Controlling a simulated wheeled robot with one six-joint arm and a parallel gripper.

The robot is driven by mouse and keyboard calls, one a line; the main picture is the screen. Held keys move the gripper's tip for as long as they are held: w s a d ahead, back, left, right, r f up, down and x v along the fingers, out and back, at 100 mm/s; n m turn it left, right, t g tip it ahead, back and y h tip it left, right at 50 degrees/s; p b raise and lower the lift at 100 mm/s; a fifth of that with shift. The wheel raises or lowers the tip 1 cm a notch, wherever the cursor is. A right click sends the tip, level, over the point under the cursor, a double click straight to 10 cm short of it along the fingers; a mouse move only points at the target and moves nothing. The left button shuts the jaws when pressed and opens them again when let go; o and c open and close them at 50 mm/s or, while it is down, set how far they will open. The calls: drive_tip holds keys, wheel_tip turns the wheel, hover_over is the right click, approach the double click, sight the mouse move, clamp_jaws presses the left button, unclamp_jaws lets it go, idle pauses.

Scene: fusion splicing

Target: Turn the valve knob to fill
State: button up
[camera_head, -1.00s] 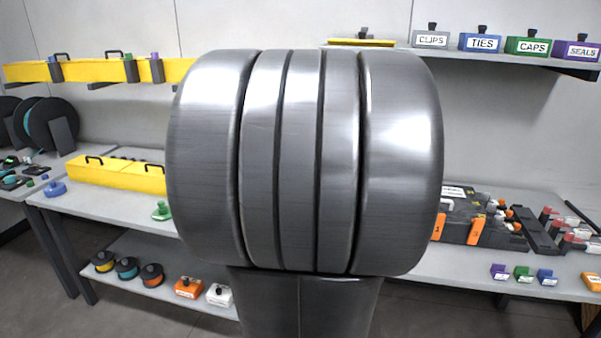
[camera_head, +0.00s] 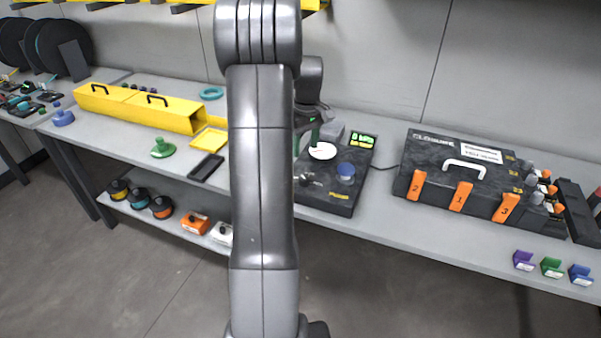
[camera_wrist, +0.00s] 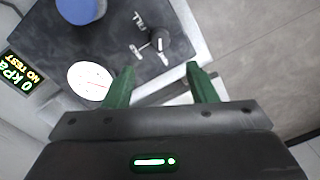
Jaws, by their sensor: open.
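The valve knob (camera_wrist: 158,40) is a small dark round knob with a white mark, on a dark panel (camera_wrist: 120,30) in the wrist view. A FILL label (camera_wrist: 139,21) is printed beside it, and other white lettering near it is too small to read. My gripper (camera_wrist: 163,82) has two green fingers, open and apart, with nothing between them. The knob lies beyond the fingertips, not between them. In the head view my gripper (camera_head: 308,132) is over the back of the dark panel (camera_head: 335,203), and the arm hides part of the panel's left side.
The panel bears a white gauge (camera_wrist: 92,81), a blue round part (camera_wrist: 80,8) and a display (camera_wrist: 22,84) reading 0 kPa, NO TEST. A black closure case (camera_head: 450,180) stands to the right. Yellow trough pieces (camera_head: 140,108) lie left.

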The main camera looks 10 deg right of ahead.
sight(304, 178)
wheel_tip(304, 178, down, 12)
drive_tip(key=shift+s+a+r+p, duration=0.1)
drive_tip(key=shift+a+r+p, duration=0.05)
drive_tip(key=shift+r+p, duration=0.15)
drive_tip(key=shift+c, duration=0.4)
drive_tip(key=c, duration=0.9)
